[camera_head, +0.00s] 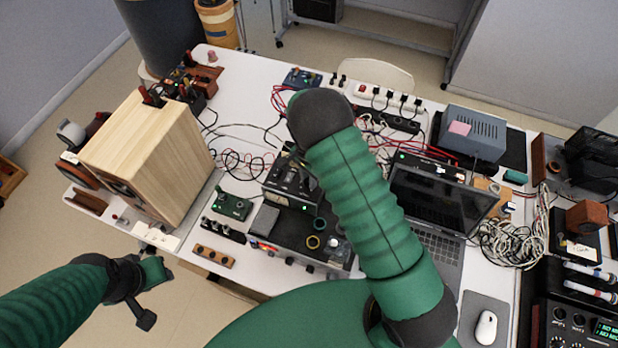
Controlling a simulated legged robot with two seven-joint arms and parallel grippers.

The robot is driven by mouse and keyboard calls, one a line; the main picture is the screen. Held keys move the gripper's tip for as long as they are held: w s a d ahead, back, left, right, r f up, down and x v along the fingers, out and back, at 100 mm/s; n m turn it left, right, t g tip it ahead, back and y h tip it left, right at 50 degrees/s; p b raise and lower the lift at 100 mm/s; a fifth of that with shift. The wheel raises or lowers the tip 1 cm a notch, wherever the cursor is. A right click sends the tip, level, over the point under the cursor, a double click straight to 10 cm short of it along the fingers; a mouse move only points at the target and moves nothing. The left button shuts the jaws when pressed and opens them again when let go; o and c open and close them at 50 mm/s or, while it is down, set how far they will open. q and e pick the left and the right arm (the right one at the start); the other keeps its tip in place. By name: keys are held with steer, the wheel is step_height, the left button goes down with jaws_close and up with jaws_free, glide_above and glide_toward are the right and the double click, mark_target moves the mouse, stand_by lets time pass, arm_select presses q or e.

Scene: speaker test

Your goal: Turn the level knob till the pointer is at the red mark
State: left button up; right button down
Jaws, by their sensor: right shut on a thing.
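My right arm (365,205) reaches up across the middle of the table, and its dark end joint (320,113) is above a black instrument with a meter (292,187). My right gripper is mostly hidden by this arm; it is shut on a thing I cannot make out. The level knob, its pointer and the red mark cannot be told apart here. A dark unit with a yellow ring (314,242) and a pale round knob (333,243) lies just left of the arm. My left gripper (150,295) is low on the left, off the table's front edge, apart from everything.
A wooden speaker (150,155) stands at the left. An open laptop (437,205) is right of my arm, with a grey-blue box (472,133) behind it. Loose cables (515,238) lie at the right.

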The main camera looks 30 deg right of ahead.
mark_target(308, 180)
steer(key=shift+a, duration=0.15)
steer(key=c, duration=1.3)
jaws_free()
steer(key=shift+o, duration=0.6)
step_height(308, 180, up, 17)
steer(key=b, duration=0.3)
steer(key=shift+f, duration=0.15)
steer(key=shift+w, duration=0.1)
